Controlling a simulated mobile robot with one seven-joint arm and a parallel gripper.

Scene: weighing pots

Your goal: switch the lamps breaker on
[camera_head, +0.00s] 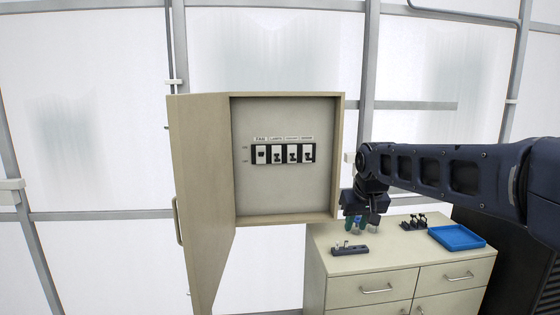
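The breaker box (285,193) is on the wall with its door (204,190) swung open to the left. Inside is a row of several breakers with small labels above. The leftmost label reads FAN, and the second seems to read LAMPS. The lamps breaker (277,155) is white with a dark toggle; its toggle looks lower than that of the fan breaker (261,155), but it is too small to be sure. My gripper (359,226) hangs pointing down to the right of the box, above the cabinet, apart from the breakers. Its teal fingers are too small to show whether they are open.
A beige drawer cabinet (390,262) stands below and right of the box. On it are a dark block with small upright parts (349,249), a black rack (413,223) and a blue tray (456,238). The space before the breakers is clear.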

